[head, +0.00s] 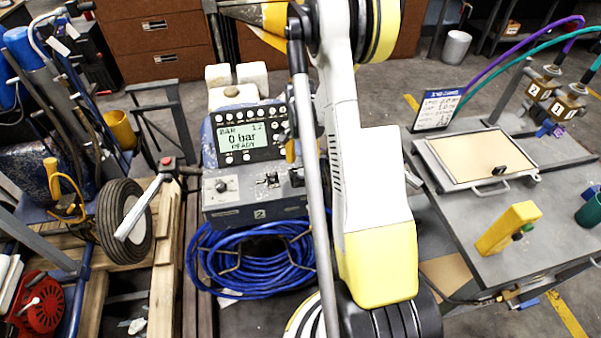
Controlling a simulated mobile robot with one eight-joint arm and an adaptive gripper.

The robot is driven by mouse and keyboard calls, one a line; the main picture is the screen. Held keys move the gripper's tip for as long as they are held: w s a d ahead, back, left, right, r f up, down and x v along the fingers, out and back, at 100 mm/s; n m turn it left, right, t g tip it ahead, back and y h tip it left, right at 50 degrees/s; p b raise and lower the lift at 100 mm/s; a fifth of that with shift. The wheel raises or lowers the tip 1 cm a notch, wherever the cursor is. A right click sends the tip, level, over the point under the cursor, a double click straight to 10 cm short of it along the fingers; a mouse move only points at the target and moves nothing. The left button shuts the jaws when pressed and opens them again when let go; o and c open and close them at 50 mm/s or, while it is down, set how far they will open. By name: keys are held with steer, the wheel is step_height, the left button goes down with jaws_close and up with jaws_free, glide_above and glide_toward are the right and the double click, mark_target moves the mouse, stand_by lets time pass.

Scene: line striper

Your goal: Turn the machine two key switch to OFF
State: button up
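The machine marked 2 (258,199) stands left of centre, with a grey control box below a blue-framed display (239,136). On the box front are a round switch on a pale plate (221,186) at the left and small dark levers (268,180) in the middle. I cannot tell for sure which is the key switch, or its position. My white and yellow arm crosses the picture just right of the box and hides its right side. My gripper cannot be made out.
A coiled blue hose (245,262) lies below the box. A grey workbench (455,225) at right holds a framed tray (430,165) and a yellow block (508,228).

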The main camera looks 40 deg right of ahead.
mark_target(302, 172)
step_height(302, 172, down, 5)
steer(key=shift+r+b, duration=0.1)
steer(key=shift+b, duration=0.45)
steer(key=shift+c, duration=0.6)
jaws_close()
steer(key=shift+n, duration=0.3)
steer(key=n+b, duration=0.2)
steer(key=n, duration=0.3)
steer(key=shift+n, duration=0.3)
steer(key=n+b, duration=0.1)
steer(key=n, duration=0.4)
steer(key=shift+n+b, duration=0.3)
steer(key=shift+b, duration=0.1)
